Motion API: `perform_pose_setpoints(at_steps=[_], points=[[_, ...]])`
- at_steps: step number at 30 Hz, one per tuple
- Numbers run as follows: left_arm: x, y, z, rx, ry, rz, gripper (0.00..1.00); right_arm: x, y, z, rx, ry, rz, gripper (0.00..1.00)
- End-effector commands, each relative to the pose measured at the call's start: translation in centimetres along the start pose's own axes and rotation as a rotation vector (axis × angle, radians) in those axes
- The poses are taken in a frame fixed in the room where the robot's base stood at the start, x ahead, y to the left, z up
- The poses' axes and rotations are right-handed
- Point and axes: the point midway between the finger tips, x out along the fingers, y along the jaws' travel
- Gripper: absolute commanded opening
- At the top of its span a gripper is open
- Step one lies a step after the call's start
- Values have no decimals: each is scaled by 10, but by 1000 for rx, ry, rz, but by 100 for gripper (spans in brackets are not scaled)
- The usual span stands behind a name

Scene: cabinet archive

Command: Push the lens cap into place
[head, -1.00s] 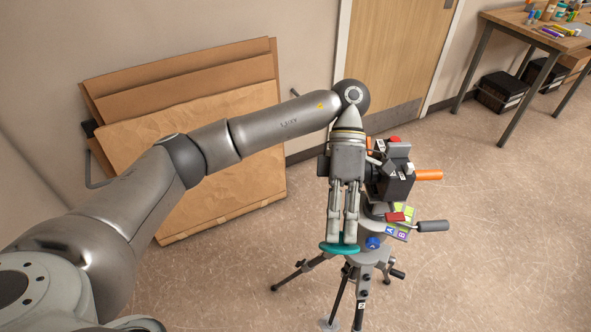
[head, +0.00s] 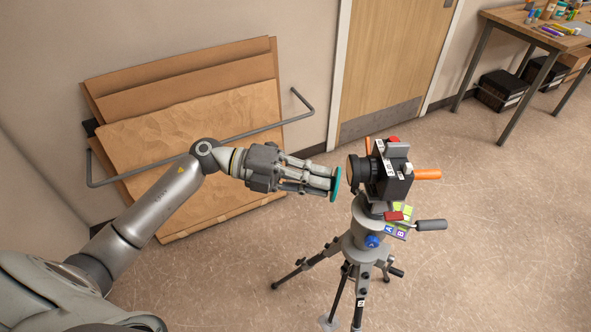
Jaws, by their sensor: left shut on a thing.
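A black camera (head: 391,180) is mounted on a grey tripod (head: 366,243), its lens (head: 354,170) facing left. My left gripper (head: 331,183) is shut on a teal round lens cap (head: 336,185) and holds it upright, edge-on to the view. The cap is just left of the lens front, a small gap apart and slightly lower in the picture. The cap's face toward the lens is hidden. My right gripper is not in view.
An orange handle (head: 427,174) and a grey pan handle (head: 433,225) stick out right of the camera. Large brown boards (head: 190,150) lean in a wall rack at left. A workbench (head: 530,30) stands far right. Floor around the tripod is clear.

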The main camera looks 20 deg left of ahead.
Motion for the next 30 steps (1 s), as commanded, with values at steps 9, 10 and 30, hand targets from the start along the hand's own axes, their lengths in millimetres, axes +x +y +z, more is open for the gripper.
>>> perform_pose_setpoints(at_steps=[9,10,30], points=[[-41,19,25,-16,-214,-114,0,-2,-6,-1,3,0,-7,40],[-43,20,26,-15,-220,-118,0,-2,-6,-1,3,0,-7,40],[-31,18,31,-12,-220,-124,0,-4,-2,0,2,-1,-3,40]])
